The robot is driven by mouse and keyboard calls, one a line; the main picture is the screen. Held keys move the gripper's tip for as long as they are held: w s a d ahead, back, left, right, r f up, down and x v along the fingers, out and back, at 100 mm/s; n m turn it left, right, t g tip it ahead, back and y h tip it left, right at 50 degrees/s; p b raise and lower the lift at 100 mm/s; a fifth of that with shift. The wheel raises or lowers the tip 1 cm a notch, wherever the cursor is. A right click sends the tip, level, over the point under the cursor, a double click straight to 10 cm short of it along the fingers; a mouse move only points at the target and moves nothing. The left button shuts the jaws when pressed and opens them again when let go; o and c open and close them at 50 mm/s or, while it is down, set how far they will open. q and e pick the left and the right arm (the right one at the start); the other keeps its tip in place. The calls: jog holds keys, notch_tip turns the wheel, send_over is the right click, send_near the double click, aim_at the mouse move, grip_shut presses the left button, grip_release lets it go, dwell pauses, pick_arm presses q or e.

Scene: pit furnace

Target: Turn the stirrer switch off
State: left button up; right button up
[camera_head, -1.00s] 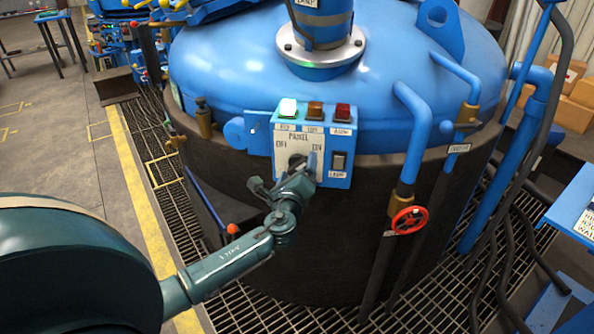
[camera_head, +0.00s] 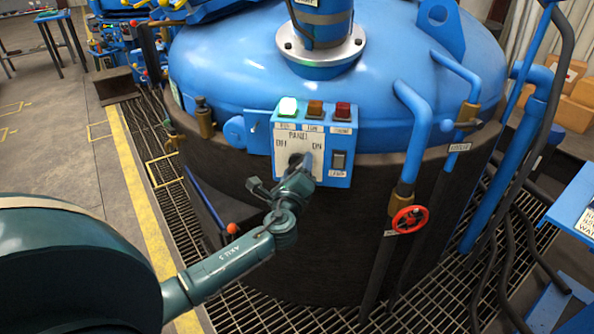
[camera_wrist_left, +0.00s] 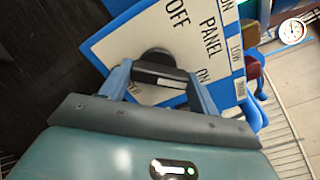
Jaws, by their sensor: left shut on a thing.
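The stirrer switch is a black rotary knob (camera_head: 295,160) on the white face of a blue control panel (camera_head: 340,180), fixed to the side of the big vessel. The face reads PANEL, with OFF to the left of the knob and ON to the right. My left gripper (camera_head: 307,163) is at the knob from below. In the left wrist view the knob (camera_wrist_left: 158,72) sits between the two blue fingers of my left gripper (camera_wrist_left: 160,82), which is shut on it. The fingers partly hide the knob, so I cannot tell which label it points to. My right gripper is not in view.
A lit green lamp (camera_head: 287,107), an amber lamp (camera_head: 314,110) and a red lamp (camera_head: 342,112) top the panel. A rocker switch (camera_head: 339,160) is right of the knob. A red valve wheel (camera_head: 409,219) and pipes stand further right. Grating (camera_head: 245,285) surrounds the vessel (camera_head: 380,90).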

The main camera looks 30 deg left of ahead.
pick_arm(q)
jog(key=n+b, duration=0.2)
jog(key=n, duration=0.6)
jog(key=n+b, duration=0.3)
jog(key=n, duration=0.6)
jog(key=shift+s+a+f, duration=0.1)
jog(key=shift+a, duration=0.05)
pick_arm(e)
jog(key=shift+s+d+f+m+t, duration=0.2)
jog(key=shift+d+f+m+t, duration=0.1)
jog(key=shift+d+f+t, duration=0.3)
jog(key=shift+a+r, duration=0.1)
pick_arm(q)
jog(key=shift+n, duration=0.3)
jog(key=o, duration=1)
jog(key=shift+s, duration=0.1)
